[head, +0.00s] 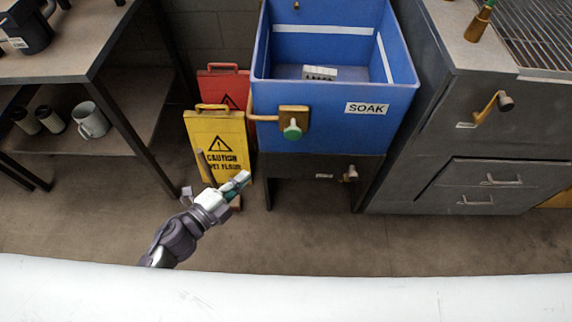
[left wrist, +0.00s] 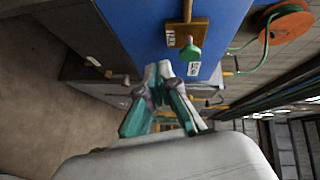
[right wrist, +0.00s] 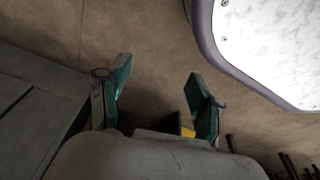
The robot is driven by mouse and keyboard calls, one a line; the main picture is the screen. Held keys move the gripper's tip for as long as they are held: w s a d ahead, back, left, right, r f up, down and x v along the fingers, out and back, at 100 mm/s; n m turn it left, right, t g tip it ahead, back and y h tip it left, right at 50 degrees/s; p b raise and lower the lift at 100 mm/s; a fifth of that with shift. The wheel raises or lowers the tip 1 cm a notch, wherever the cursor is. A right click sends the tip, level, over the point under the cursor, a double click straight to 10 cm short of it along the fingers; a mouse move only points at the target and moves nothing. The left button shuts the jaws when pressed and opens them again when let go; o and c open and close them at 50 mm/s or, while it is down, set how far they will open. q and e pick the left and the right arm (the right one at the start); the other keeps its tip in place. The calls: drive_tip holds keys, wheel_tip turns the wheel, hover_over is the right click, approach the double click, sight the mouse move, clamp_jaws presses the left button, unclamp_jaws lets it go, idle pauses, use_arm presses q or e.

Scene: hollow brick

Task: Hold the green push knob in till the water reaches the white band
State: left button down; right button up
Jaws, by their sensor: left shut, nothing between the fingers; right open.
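The green push knob (head: 292,131) sticks out of a brass plate (head: 295,112) on the front of the blue SOAK tank (head: 335,132). The knob also shows in the left wrist view (left wrist: 190,53), just beyond the fingertips. A white band (head: 384,58) runs around the tank's inner walls. A pale hollow brick (head: 320,73) lies on the tank's floor; I cannot make out a water level. My left gripper (head: 243,180) is shut and empty, below and left of the knob, apart from it. My right gripper (right wrist: 158,78) is open and empty over the floor.
A yellow caution sign (head: 218,140) and a red sign (head: 222,80) stand left of the tank. A shelf table (head: 105,65) with a mug (head: 90,120) is at left. A grey cabinet (head: 445,130) adjoins at right. Floor in front is clear.

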use_arm(q)
drive_tip(key=s+d+r+m+h+b, duration=0.2)
drive_tip(key=d+r+m+h, duration=0.1)
drive_tip(key=r+m, duration=0.1)
drive_tip(key=shift+s+d+g, duration=0.3)
drive_tip(key=shift+s+d, duration=0.05)
drive_tip(key=shift+d, duration=0.05)
